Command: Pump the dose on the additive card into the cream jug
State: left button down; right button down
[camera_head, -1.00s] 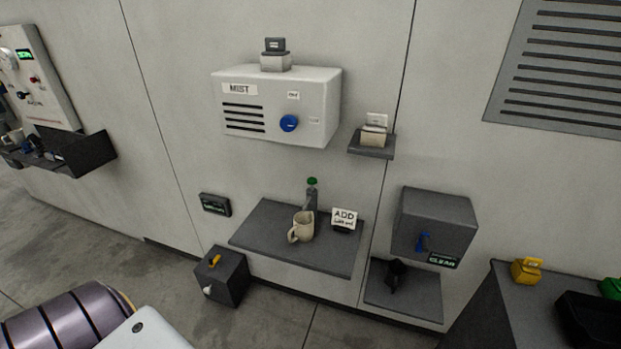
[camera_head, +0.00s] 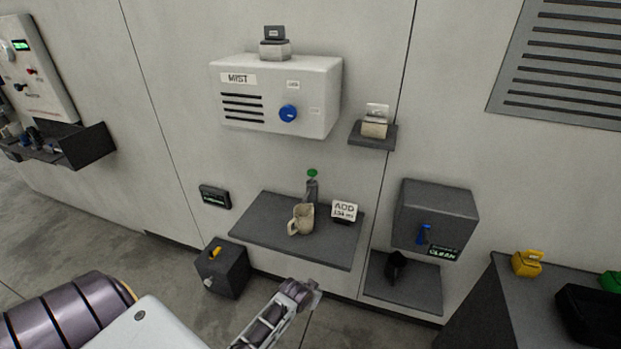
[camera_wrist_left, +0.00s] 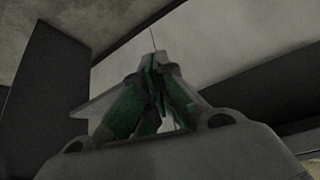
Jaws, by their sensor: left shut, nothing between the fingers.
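The cream jug (camera_head: 301,219), beige with its handle to the left, stands on the grey wall shelf (camera_head: 262,222). Close behind it is a grey dispenser (camera_head: 312,190) with a green top; its lower part is hidden by the jug. The additive card (camera_head: 344,211) stands right of the jug. It reads "ADD" with a small amount line that I cannot read surely. My left gripper (camera_head: 312,290) is below and in front of the shelf, apart from the jug. In the left wrist view its green-marked fingers (camera_wrist_left: 153,68) are together and empty. My right gripper is out of view.
A white MIST box (camera_head: 265,130) with a blue knob hangs above. A small display (camera_head: 214,197) is left of the shelf. A dark box (camera_head: 222,270) stands below left. A grey box with a blue lever (camera_head: 435,215) and a lower shelf (camera_head: 415,297) are at right.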

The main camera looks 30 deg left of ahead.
pick_arm(q)
jog(key=w+a+r+n+t+y, duration=0.1)
jog(key=w+a+r, duration=0.4)
jog(key=r, duration=0.8)
jog(key=w+a+r+n+t+y, duration=0.1)
jog(key=w+a+r+t, duration=0.3)
jog(key=r, duration=1)
jog(key=w+a+r+n+t+y, duration=0.1)
jog(key=w+a+r+t, duration=0.2)
jog(key=r, duration=1.1)
jog(key=w+a, duration=0.3)
jog(key=shift+w+a+n+b, duration=0.3)
jog(key=shift+w+a+b, duration=0.05)
jog(key=shift+w, duration=0.1)
jog(key=p, duration=0.1)
send_over(312, 177)
jog(key=shift+f, duration=1.25)
jog(key=shift+s+a+f+p, duration=0.15)
jog(key=shift+f+p, duration=0.1)
jog(key=shift+f, duration=0.8)
jog(key=shift+s+a+f+p, duration=0.1)
jog(key=shift+a+f+p, duration=0.1)
jog(key=shift+f, duration=0.8)
jog(key=shift+w, duration=0.1)
